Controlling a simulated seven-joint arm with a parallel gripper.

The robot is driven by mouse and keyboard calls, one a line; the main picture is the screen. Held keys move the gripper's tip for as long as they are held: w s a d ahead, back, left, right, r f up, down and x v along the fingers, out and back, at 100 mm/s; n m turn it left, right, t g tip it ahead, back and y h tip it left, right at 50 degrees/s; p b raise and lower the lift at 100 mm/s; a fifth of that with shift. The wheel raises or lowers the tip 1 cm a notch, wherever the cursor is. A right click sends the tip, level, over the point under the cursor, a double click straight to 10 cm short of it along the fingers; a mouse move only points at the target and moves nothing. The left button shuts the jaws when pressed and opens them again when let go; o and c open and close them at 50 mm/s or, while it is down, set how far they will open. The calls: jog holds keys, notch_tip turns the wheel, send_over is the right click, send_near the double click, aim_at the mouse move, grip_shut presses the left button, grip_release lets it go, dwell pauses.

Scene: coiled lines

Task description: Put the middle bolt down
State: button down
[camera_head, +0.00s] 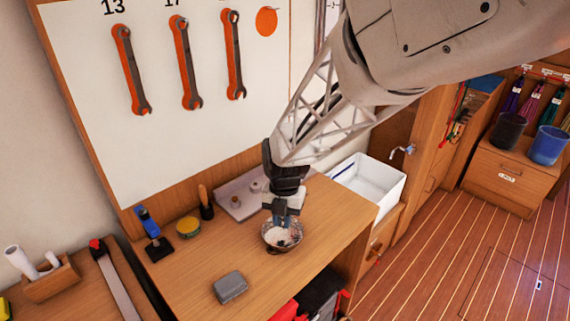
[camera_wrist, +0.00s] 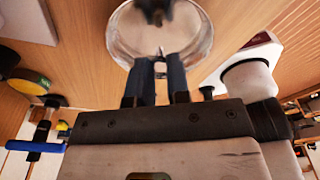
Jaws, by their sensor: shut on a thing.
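My gripper (camera_head: 283,222) points down over a round metal bowl (camera_head: 269,246) on the wooden bench. In the wrist view its two dark blue fingers (camera_wrist: 157,70) reach over the rim of the bowl (camera_wrist: 120,35). They are shut on a small greyish piece, which I take to be the bolt (camera_wrist: 160,66); mostly its end shows between the fingers. The head view hides it behind the fingertips. Small dark and light bits show inside the bowl, too small to name. I cannot tell whether the bolt touches the bowl.
A pale tray (camera_head: 226,205) with small upright pieces lies behind the bowl. A grey block (camera_head: 230,288) lies in front. A white sink (camera_head: 383,190) is right. Bare bench separates block and bowl.

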jog(key=shift+f, duration=0.9)
jog(key=c, duration=1)
grip_release()
jog(key=shift+r, duration=0.1)
jog(key=shift+r, duration=3.4)
